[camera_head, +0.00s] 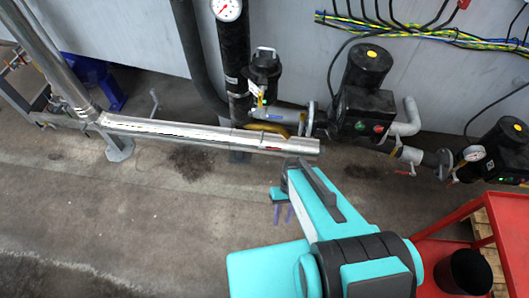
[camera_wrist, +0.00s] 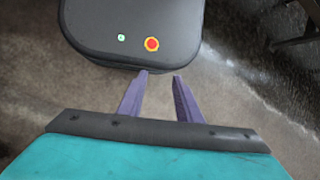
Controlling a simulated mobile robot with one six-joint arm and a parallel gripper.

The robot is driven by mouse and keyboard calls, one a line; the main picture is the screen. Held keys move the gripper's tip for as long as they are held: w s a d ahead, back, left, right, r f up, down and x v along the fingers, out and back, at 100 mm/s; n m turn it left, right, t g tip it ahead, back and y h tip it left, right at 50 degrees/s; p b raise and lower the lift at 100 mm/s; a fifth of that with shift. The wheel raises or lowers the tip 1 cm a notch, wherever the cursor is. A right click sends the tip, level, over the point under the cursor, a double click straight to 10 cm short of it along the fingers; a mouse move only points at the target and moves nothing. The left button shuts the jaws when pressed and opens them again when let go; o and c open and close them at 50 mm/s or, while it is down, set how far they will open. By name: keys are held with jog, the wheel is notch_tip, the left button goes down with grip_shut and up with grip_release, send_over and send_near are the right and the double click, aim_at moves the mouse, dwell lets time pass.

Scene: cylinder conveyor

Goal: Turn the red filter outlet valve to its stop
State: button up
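A small thin red handle (camera_head: 404,172) shows under the grey pipe right of the middle pump in the head view. I cannot tell for certain that it is the filter outlet valve. It is not seen in the wrist view. My gripper (camera_head: 283,214) has purple fingers, low over the floor, left of and below that handle in the picture, well apart from it. In the wrist view my gripper (camera_wrist: 159,76) has a clear gap between its fingers and nothing in it.
A black pump (camera_head: 362,105) and a black canister (camera_head: 264,70) stand along the wall. A shiny metal pipe (camera_head: 210,135) runs across above my gripper in the picture. A red cart (camera_head: 460,213) is at the right. A dark housing (camera_wrist: 130,30) with a red button lies ahead of my fingers.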

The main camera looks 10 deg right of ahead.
jog(key=w+a+f+n+t+y+b, duration=0.2)
jog(key=w+f+y+b, duration=0.2)
jog(key=w+f+b, duration=0.55)
jog(key=n+t+y+b, duration=0.9)
jog(key=n+y+b, duration=0.15)
jog(key=b, duration=2.25)
send_near(264, 147)
jog(key=d, duration=0.4)
jog(key=shift+s+f+m, duration=0.4)
jog(key=shift+m, duration=0.05)
jog(key=shift+a, duration=0.15)
jog(key=b+x, duration=0.3)
jog(key=x, duration=0.8)
jog(key=shift+a+f, duration=0.1)
jog(key=shift+a, duration=0.2)
jog(key=shift+x, duration=1.05)
